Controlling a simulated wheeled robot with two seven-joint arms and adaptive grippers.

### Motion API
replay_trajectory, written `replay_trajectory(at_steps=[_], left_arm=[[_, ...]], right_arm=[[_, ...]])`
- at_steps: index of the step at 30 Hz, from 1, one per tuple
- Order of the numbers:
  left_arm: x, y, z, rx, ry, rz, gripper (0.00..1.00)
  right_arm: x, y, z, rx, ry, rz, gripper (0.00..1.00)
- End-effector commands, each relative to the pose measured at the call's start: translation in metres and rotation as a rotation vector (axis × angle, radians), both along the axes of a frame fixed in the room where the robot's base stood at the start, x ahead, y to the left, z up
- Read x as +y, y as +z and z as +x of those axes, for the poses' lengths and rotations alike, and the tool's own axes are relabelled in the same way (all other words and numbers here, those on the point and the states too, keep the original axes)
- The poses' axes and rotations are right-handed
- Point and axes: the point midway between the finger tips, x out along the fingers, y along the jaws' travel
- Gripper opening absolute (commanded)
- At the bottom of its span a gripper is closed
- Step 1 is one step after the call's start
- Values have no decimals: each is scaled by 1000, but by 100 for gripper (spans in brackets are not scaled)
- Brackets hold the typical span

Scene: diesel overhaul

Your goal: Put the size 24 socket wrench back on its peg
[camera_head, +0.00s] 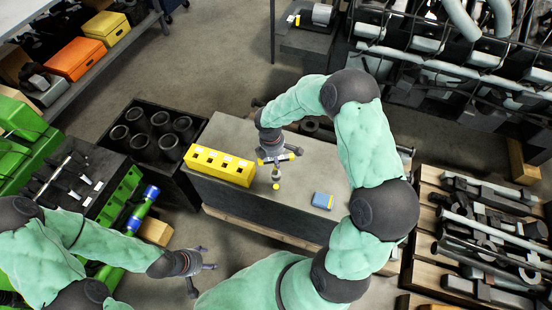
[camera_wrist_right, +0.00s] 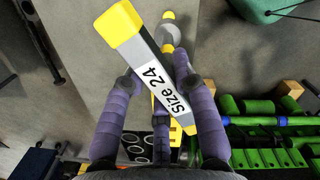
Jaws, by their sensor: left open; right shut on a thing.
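The size 24 socket wrench (camera_wrist_right: 150,68) is a grey bar with a yellow end and a white "Size 24" label. My right gripper (camera_wrist_right: 158,90) is shut on it, and the bar lies slantwise between the fingers. In the head view the wrench (camera_head: 268,161) and the right gripper (camera_head: 279,154) are over the grey bench top. Just below them in that picture stands a small grey and yellow piece (camera_head: 276,176); it also shows behind the wrench in the wrist view (camera_wrist_right: 169,36). My left gripper (camera_head: 203,279) is open and empty, left of the bench. I cannot tell which peg is the wrench's.
A yellow block with square holes (camera_head: 220,165) and a small blue box (camera_head: 323,200) are on the bench (camera_head: 240,128). A black crate with several cylinders (camera_head: 152,130) stands to the left. A parts shelf (camera_head: 480,230) is at the right.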

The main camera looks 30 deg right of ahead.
Motion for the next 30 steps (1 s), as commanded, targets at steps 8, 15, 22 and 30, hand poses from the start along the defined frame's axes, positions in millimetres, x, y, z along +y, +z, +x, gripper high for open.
replay_trajectory(at_steps=[8, 15, 22, 30], left_arm=[[0, -27, 0, 0, 0, 0, 64], [0, -49, 0, 0, 0, 0, 64], [0, -54, 0, 0, 0, 0, 64], [0, -53, 0, 0, 0, 0, 64]], right_arm=[[0, -33, 0, 0, -1, 0, 0], [0, -61, 0, -1, -2, 1, 0], [0, -69, 1, -1, -2, 1, 0], [0, -68, 0, -1, -2, 1, 0]])
